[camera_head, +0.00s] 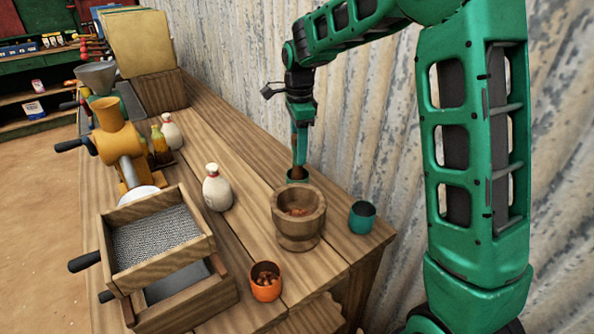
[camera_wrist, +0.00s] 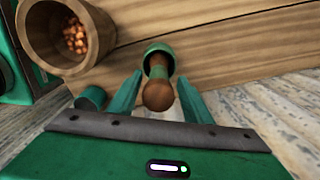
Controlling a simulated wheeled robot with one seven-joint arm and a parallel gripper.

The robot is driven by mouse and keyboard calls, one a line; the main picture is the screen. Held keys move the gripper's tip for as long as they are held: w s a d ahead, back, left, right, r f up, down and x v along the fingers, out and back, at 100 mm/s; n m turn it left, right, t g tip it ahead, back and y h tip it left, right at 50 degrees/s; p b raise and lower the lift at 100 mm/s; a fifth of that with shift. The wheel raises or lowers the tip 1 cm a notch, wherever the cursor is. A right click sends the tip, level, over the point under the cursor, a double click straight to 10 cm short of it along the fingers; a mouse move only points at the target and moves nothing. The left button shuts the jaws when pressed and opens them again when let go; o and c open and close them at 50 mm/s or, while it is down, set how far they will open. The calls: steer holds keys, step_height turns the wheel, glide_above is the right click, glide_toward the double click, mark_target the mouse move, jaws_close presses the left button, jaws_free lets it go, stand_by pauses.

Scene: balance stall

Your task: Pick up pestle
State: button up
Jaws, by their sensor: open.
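The pestle (camera_wrist: 158,92) is brown wood with a rounded end. It stands in a green cup (camera_wrist: 157,50) on the wooden table. In the head view the pestle (camera_head: 298,172) shows as a thin strip below my gripper, and the cup (camera_head: 297,175) is partly hidden behind the mortar. My gripper (camera_wrist: 156,82) is open, with one green finger on each side of the pestle in the wrist view. I cannot tell whether the fingers touch it. In the head view my gripper (camera_head: 299,150) points down above the cup.
A wooden mortar (camera_head: 298,232) holding brown pieces stands close in front of the cup. A teal cup (camera_head: 362,217) is to the right, an orange cup (camera_head: 265,289) nearer. A white bottle (camera_head: 217,188) and a sieve box (camera_head: 160,232) stand left. A corrugated wall (camera_head: 240,60) runs behind.

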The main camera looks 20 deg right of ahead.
steer(key=shift+a+f, duration=0.15)
steer(key=shift+f, duration=1.5)
jaws_close()
steer(key=shift+r, duration=0.1)
